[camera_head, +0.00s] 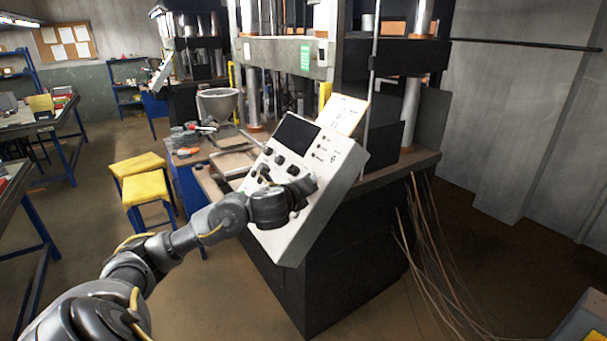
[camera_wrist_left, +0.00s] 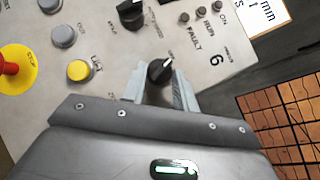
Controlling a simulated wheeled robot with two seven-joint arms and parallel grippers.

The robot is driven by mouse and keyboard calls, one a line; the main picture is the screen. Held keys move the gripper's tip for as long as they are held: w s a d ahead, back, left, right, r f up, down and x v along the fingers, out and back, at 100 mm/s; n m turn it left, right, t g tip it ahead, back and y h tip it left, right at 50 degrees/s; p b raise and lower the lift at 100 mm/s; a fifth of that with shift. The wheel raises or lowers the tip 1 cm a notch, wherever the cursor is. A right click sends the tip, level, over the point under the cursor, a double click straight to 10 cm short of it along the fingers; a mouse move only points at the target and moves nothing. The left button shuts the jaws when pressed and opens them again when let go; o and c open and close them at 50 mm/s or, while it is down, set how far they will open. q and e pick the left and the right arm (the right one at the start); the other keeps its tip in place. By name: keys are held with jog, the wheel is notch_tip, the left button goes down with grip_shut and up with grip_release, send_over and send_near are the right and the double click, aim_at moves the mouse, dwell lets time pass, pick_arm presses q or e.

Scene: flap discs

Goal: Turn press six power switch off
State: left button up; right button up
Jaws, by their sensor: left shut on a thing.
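The press six control panel (camera_head: 335,178) is a tilted light-grey box, marked with a "6" that also shows in the wrist view (camera_wrist_left: 216,60). A black rotary knob (camera_wrist_left: 160,69) sits below the FAULT label on this panel, with a light pointer mark toward its upper right. The small print around it is too blurred to read. My left gripper (camera_wrist_left: 159,84) is shut on this knob, one finger on each side of it. In the head view my left gripper (camera_head: 290,198) is against the panel's lower right part and hides the knob. My right gripper is not in view.
Near the knob are a yellow button (camera_wrist_left: 80,70), another black knob (camera_wrist_left: 131,14), grey buttons (camera_wrist_left: 63,36) and a red emergency stop (camera_wrist_left: 8,68) on yellow. A paper card (camera_head: 343,114) stands behind the panel. Loose cables (camera_head: 428,240) hang at the right.

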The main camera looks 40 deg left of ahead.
pick_arm(q)
jog(key=shift+d+r+n+g+y+p, duration=0.15)
jog(key=shift+n+g+y+p, duration=0.25)
jog(key=shift+n+g+p, duration=0.55)
jog(key=shift+n, duration=0.25)
jog(key=o, duration=1)
jog(key=shift+c, duration=0.2)
jog(key=shift+t, duration=0.25)
jog(key=shift+p, duration=0.3)
